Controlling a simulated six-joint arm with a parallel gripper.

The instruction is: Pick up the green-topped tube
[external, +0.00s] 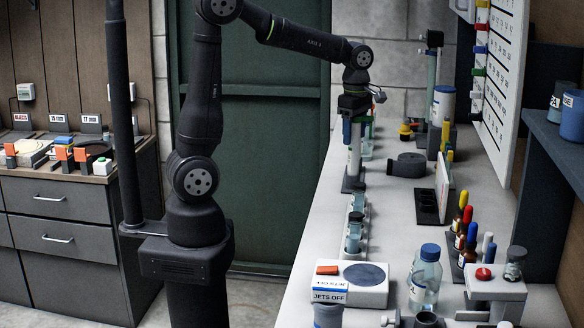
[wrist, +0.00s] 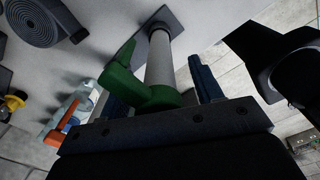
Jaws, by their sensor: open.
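A pale upright post or tube with a green top (wrist: 140,88) shows in the wrist view; the top has an angled, lever-like arm. The pale shaft (wrist: 159,58) runs to a dark square base. In the external view the pale shaft (external: 355,157) stands on its dark base on the white bench, and my gripper hides most of its top. My gripper (external: 355,124) is directly above, pointing down. In the wrist view its two blue-grey fingers (wrist: 162,92) are apart, with the green top between them. I cannot tell whether either finger touches it.
A bottle with an orange part (wrist: 76,112) is near the fingers in the wrist view. A tray of small vials (external: 355,232), a coiled dark strip (external: 408,165), a dark rack (external: 428,207) and a blue-capped bottle (external: 425,278) stand on the bench. A board with coloured clips rises at right.

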